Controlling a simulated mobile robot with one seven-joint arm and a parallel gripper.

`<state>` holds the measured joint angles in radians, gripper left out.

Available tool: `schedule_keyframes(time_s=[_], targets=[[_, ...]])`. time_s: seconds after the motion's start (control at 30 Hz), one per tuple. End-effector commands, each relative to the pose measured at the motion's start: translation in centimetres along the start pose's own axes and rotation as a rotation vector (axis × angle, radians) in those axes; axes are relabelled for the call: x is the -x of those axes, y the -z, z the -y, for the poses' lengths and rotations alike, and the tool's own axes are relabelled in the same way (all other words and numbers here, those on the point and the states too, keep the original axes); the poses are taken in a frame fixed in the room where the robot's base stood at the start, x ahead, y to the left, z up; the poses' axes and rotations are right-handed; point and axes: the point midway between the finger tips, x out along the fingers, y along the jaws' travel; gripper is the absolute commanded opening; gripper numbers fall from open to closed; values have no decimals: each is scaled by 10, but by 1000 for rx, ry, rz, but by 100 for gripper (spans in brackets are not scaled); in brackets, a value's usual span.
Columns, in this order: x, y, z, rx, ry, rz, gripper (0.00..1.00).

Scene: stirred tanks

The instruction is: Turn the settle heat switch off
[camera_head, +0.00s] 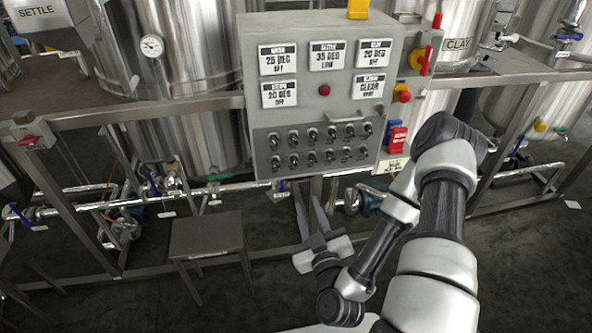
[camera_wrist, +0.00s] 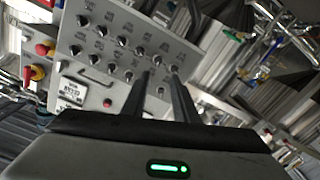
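The grey control box (camera_head: 318,100) has two rows of black knob switches (camera_head: 313,135) on its lower dark panel. The switch labels are too small to read, so I cannot tell which one is the settle heat switch. The top middle display (camera_head: 327,56) appears to read SETTLE, 35 DEG, LOW. My gripper (camera_head: 309,197) is below the box, with its fingers pointing up, apart and empty. In the wrist view the fingers (camera_wrist: 159,74) overlap the edge of the switch panel (camera_wrist: 105,66) in the picture. I see no contact with a switch.
Red and yellow emergency knobs (camera_head: 402,93) and a red switch (camera_head: 397,139) sit at the box's right side. A small metal table (camera_head: 206,234) stands at lower left. Steel tanks (camera_head: 185,60) and pipes lie behind. A frame rail (camera_head: 150,113) crosses beside the box.

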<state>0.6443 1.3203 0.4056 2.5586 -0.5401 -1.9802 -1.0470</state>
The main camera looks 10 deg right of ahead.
Motion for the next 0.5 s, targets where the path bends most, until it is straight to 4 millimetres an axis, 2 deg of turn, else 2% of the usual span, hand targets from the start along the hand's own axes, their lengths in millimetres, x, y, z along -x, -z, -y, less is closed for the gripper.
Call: schedule_keyframes(time_s=[0.17, 0.5], targets=[[-17, 6, 1, 5, -7, -24, 27], [-91, 10, -5, -4, -18, -21, 27]])
